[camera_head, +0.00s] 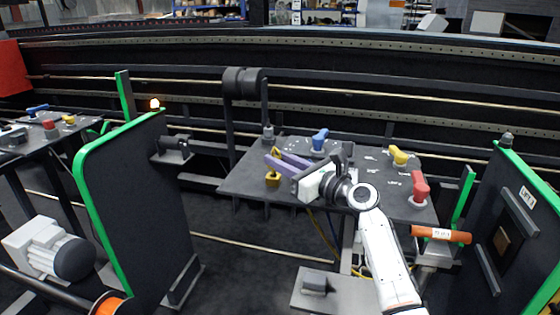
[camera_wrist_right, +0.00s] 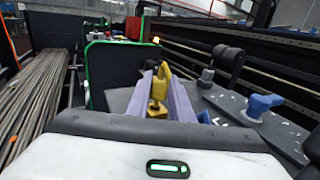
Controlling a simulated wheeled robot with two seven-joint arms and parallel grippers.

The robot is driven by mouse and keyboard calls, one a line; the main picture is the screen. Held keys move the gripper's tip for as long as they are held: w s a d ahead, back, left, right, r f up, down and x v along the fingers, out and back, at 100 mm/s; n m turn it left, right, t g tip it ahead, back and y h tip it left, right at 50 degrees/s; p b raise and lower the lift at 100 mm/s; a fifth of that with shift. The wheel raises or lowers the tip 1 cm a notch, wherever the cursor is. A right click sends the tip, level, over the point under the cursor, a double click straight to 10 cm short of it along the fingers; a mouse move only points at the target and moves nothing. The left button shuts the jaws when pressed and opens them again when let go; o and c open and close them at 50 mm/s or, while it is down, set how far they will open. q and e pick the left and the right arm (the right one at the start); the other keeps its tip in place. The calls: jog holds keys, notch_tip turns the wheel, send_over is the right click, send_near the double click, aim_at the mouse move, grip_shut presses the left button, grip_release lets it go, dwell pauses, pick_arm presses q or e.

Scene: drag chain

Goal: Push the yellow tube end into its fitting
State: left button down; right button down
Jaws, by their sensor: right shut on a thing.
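My right gripper (camera_head: 273,157) reaches in over the dark plate, its two purple fingers pointing left. In the right wrist view the fingers (camera_wrist_right: 162,72) are shut on a yellow piece, likely the yellow tube end (camera_wrist_right: 157,90), which stands between them. In the head view a yellow part (camera_head: 273,180) shows just below the fingers at the plate's left side. I cannot tell whether it is the tube end or its fitting, nor whether the two touch. Another yellow piece (camera_head: 398,155) stands at the plate's right. My left gripper is not in view.
The dark plate (camera_head: 245,182) also carries a blue piece (camera_head: 320,140) and a red piece (camera_head: 420,188). A black post with rollers (camera_head: 241,83) stands behind it. A green-edged panel (camera_head: 130,200) stands at left, and an orange cylinder (camera_head: 441,234) at right.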

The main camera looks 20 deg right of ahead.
jog(key=shift+f+b, duration=0.35)
jog(key=shift+f, duration=0.3)
jog(key=c, duration=1.5)
grip_release()
jog(key=shift+s+a+f, duration=0.1)
jog(key=shift+f, duration=0.1)
jog(key=shift+s+f, duration=0.1)
jog(key=v, duration=1)
jog(key=shift+r, duration=0.25)
jog(key=shift+r, duration=0.1)
jog(key=shift+s, duration=0.1)
